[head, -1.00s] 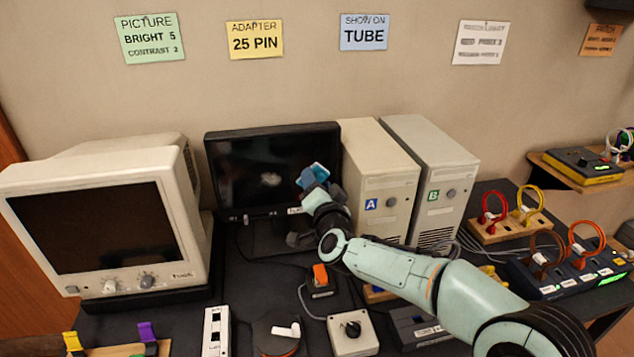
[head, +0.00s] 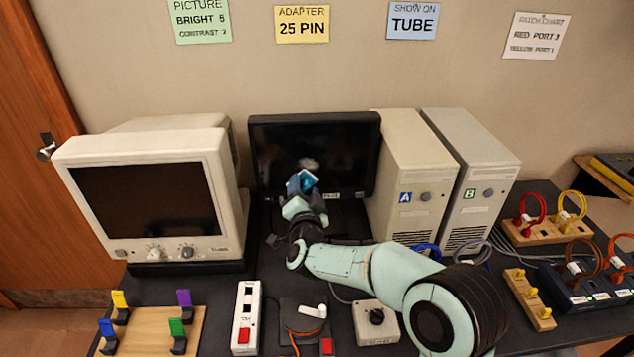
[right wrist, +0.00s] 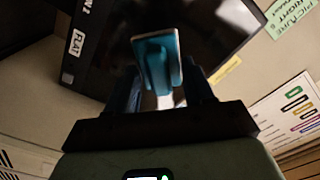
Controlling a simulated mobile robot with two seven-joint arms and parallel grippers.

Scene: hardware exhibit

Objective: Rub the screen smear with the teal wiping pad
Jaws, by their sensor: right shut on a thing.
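The flat black screen (head: 279,149) stands at the back, between the beige tube monitor and tower A. My right gripper (head: 302,190) is in front of the screen, just below the smear, shut on the teal wiping pad (head: 305,180). The right wrist view shows the teal pad (right wrist: 157,62) between the fingers, facing the dark screen (right wrist: 200,25). I cannot tell whether the pad touches the glass. My left gripper is not in view.
The beige tube monitor (head: 150,205) stands left of the screen. Tower A (head: 412,170) and tower B (head: 470,170) stand close on its right. A switch box (head: 246,315), a knob box (head: 376,322) and a wooden board with coloured clips (head: 150,325) lie in front.

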